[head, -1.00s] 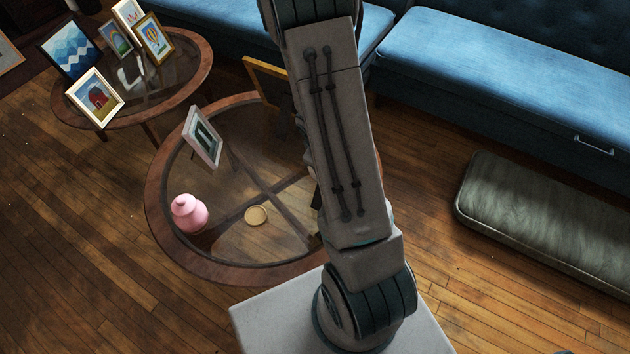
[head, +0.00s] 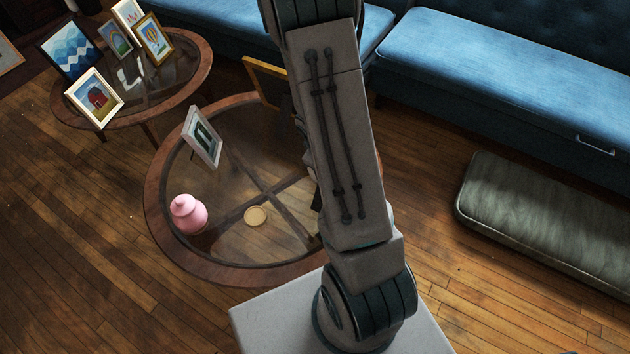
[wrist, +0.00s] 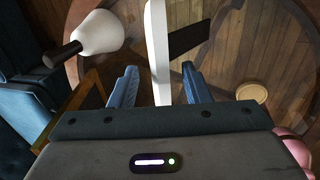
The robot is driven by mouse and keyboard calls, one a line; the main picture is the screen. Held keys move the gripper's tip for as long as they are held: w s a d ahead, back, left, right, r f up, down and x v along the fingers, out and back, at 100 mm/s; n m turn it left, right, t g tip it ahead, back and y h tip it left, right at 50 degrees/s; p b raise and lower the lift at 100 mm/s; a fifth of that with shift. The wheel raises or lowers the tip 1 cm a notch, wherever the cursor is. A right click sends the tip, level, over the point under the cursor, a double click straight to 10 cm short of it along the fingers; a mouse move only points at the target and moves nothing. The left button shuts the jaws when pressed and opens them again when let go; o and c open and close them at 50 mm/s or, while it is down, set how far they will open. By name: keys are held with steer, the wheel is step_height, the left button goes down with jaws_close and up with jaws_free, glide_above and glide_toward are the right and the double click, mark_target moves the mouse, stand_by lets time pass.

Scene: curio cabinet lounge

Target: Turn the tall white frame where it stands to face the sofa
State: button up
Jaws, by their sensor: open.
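The tall white frame (wrist: 156,25) shows nearly edge-on in the wrist view, as an upright white strip with a dark panel, probably its back support, out to the right. Its picture side cannot be made out. My gripper (wrist: 158,70) is open, with one blue finger on each side of the white strip. A gap shows on both sides, and I cannot see contact. In the head view my arm hides the gripper and most or all of this frame. The blue sofa (head: 500,65) runs along the back right.
The round glass table (head: 160,225) also holds a pale grey-white frame (head: 202,137), a pink jar (head: 189,215), a gold coaster (head: 256,215) and a yellow frame (head: 263,80). A white, brown-necked object (wrist: 98,32) stands left of the white frame. Several frames crowd the second table (head: 202,75).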

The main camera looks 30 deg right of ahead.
steer(key=p+v, duration=0.3)
steer(key=v, duration=1)
steer(key=shift+r+p, duration=0.2)
steer(key=shift+p, duration=0.2)
steer(key=shift+r+p, duration=2.55)
steer(key=shift+r, duration=0.4)
steer(key=s+a+r+m+p, duration=0.2)
steer(key=s+a+r+p, duration=0.1)
steer(key=r, duration=0.5)
steer(key=s+a+r+m+y+p, duration=0.1)
steer(key=s+a+r+m+p, duration=0.1)
steer(key=r, duration=0.7)
steer(key=s+a+r+m+t+y+p, duration=0.1)
steer(key=s+a+r+m+p, duration=0.1)
steer(key=s+a+r+p, duration=0.3)
step_height(320, 180, up, 4)
steer(key=shift+s+a+f+m, duration=0.2)
steer(key=shift+s+m, duration=0.2)
steer(key=shift+s, duration=0.8)
